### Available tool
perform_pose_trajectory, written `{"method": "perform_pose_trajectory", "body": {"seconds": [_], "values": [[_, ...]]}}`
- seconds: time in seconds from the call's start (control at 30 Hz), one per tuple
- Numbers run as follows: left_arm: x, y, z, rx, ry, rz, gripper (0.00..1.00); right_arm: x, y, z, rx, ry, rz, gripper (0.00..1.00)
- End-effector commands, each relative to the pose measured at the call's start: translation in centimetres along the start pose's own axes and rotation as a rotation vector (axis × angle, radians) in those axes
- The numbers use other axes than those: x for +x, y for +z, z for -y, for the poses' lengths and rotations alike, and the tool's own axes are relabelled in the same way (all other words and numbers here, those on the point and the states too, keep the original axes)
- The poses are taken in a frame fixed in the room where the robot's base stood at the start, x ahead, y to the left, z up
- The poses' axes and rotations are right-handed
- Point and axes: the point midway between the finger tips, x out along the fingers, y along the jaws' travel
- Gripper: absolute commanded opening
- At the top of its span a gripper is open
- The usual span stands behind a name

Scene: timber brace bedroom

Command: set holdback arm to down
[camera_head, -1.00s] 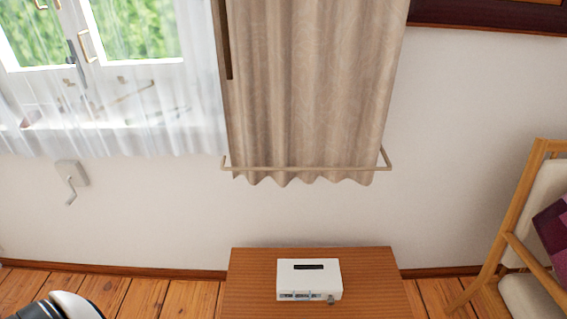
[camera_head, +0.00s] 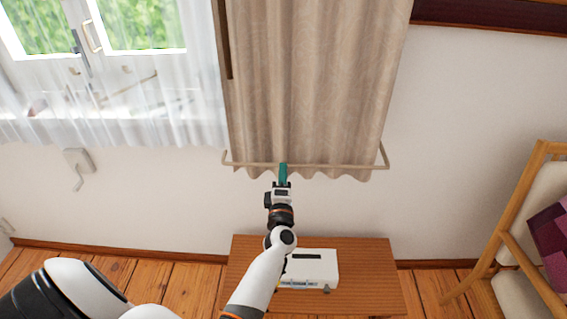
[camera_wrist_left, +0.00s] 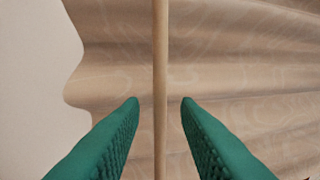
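The holdback arm (camera_head: 330,166) is a thin beige bar with bent ends. It runs level across the front of the beige curtain (camera_head: 310,80), near its wavy lower hem. My left gripper (camera_head: 283,170) reaches up to the bar near its middle, a little left of centre. In the left wrist view, the bar (camera_wrist_left: 160,60) runs between the two green fingers of my left gripper (camera_wrist_left: 160,105). The fingers are apart, with a gap on each side of the bar. My right gripper is not in view.
A wooden table (camera_head: 365,285) stands below the curtain with a white box (camera_head: 318,268) on it. A white wall crank (camera_head: 78,163) is at left under the sheer-curtained window. A wooden chair (camera_head: 520,240) stands at right. The wall between is bare.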

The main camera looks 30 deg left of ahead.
Motion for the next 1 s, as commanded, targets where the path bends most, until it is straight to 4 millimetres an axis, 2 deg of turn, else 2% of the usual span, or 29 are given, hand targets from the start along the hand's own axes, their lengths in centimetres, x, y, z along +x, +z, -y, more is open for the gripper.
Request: {"method": "perform_pose_trajectory", "body": {"seconds": [0.1,0.23,0.6,0.8,1.0], "values": [[2.0,0.0,0.1,0.0,-0.001,-0.001,0.29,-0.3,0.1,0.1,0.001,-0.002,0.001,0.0],[3.2,0.0,0.0,0.0,0.0,0.0,0.29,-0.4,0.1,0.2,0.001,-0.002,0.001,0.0],[3.8,0.0,-0.1,0.0,0.001,0.0,0.29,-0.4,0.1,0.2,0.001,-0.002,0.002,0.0],[3.7,0.0,-0.1,0.0,0.001,0.0,0.0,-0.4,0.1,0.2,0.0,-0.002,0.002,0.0],[3.7,0.0,-0.1,0.001,0.001,-0.001,0.0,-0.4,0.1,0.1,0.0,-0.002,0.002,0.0]]}}
